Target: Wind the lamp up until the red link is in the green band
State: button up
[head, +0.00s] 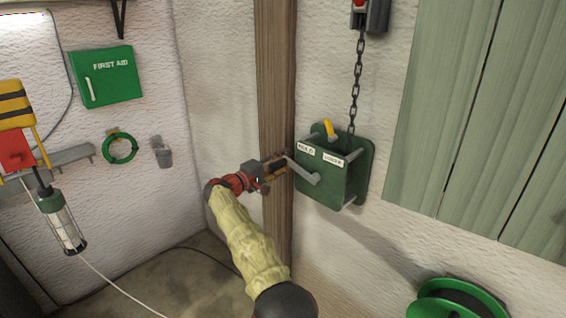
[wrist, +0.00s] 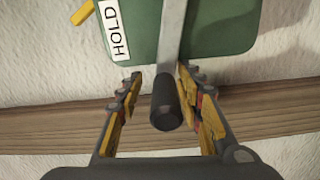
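I cannot make out a red link or a green band. The grey crank (head: 303,170) points left from the box. My gripper (head: 276,166) is at the crank's end. In the wrist view its open fingers (wrist: 160,82) stand either side of the black handle (wrist: 165,110), with gaps showing.
The wooden post (head: 276,70) runs just behind my gripper. A caged work lamp (head: 63,226) hangs at the left. A green first aid box (head: 107,77) and a green ring (head: 120,148) are on the left wall. A green reel (head: 440,309) is at lower right.

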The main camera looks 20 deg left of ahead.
aim_at(269, 169)
jog(key=shift+f, duration=0.2)
jog(key=shift+s+a, duration=0.25)
jog(key=shift+s, duration=0.2)
jog(key=v, duration=1.1)
